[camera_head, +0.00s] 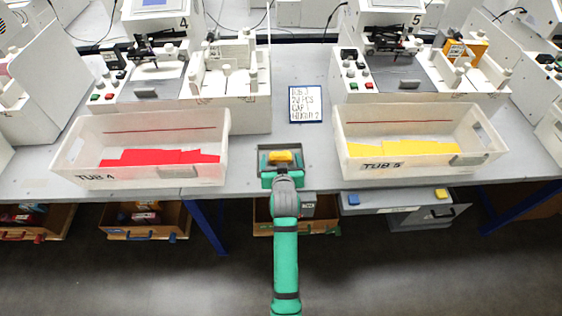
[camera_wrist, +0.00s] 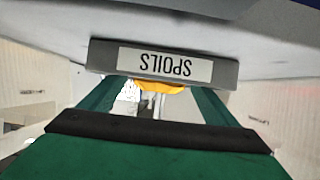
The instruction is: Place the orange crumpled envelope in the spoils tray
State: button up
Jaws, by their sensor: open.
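The orange crumpled envelope (camera_head: 281,157) shows at the table's front edge in the head view, inside the outline of the small grey spoils tray (camera_head: 262,153). In the wrist view the tray's grey wall carries an upside-down SPOILS label (camera_wrist: 165,64). A strip of the envelope (camera_wrist: 158,87) shows just past that wall's rim. My gripper (camera_head: 281,165) is open, with its green fingers (camera_wrist: 160,98) spread on both sides of the envelope. The tray's floor is hidden, so I cannot tell whether the envelope touches it.
Tub 4 (camera_head: 66,157), with red sheets, stands to the left, and Tub 5 (camera_head: 345,151), with yellow sheets, to the right. A job card (camera_head: 305,103) lies behind the tray. White plotters stand further back. Drawers and boxes (camera_head: 143,222) sit under the table.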

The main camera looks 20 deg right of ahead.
jog(key=v, duration=1.2)
jog(key=shift+r, duration=0.1)
jog(key=s+a+f+n+t+y, duration=0.1)
jog(key=s+a+f, duration=0.2)
jog(key=s+a, duration=0.3)
jog(key=s+a+f, duration=0.3)
jog(key=s+a, duration=0.1)
jog(key=s, duration=0.5)
jog(key=s+a+r+n+t+y, duration=0.1)
jog(key=s+a+r, duration=0.1)
jog(key=s, duration=0.7)
jog(key=s+a+r+n+t+y, duration=0.1)
jog(key=s+a+r, duration=0.2)
jog(key=s, duration=0.7)
jog(key=shift+a+r+y, duration=0.2)
jog(key=shift+a+y, duration=0.1)
jog(key=shift+a, duration=0.4)
